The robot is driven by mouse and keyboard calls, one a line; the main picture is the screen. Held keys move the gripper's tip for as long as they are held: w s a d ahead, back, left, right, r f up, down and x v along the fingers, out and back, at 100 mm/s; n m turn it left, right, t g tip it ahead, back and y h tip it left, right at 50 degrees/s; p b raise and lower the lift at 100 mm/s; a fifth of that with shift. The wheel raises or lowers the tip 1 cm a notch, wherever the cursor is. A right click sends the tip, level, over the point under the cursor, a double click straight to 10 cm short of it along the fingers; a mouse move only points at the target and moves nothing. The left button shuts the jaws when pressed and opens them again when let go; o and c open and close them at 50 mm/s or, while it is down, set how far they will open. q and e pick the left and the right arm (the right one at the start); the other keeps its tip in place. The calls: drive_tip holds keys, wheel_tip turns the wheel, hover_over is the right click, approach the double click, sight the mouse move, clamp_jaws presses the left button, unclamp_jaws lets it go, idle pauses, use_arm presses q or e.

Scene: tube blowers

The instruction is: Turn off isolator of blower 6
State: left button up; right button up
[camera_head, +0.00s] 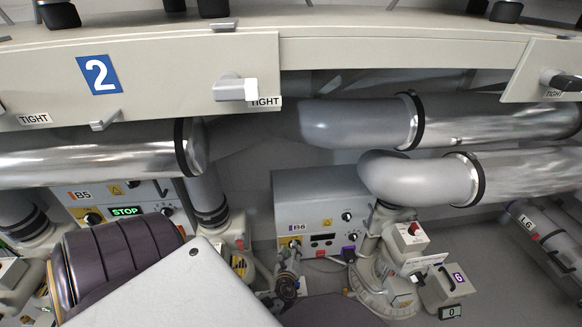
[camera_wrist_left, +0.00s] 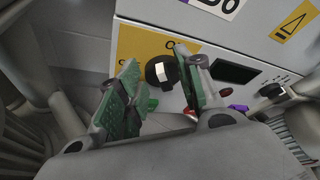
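The blower 6 box (camera_head: 325,190), labelled B6, stands in the middle of the head view. Its isolator is a black rotary knob with a white mark, on a yellow plate at the box's lower left. The knob (camera_wrist_left: 162,71) shows large in the left wrist view. My left gripper (camera_head: 289,266) is just in front of and below the knob in the head view. In the left wrist view the left gripper's (camera_wrist_left: 154,62) green-padded fingers are apart, with the knob beyond and between their tips. Contact cannot be told. My right gripper is not in view.
The B6 panel also has a dark display (camera_wrist_left: 235,71), a red button (camera_head: 318,244) and a purple connector (camera_head: 348,254). Blower 5's box (camera_head: 123,194) shows a green STOP display at left. Large metal pipes (camera_head: 355,124) run above, and a white-based unit (camera_head: 405,250) stands at right.

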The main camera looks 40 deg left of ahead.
use_arm(q)
drive_tip(key=v, duration=1)
drive_tip(key=shift+s+d+r, duration=0.15)
drive_tip(key=shift+s+d, duration=0.1)
drive_tip(key=shift+s, duration=0.05)
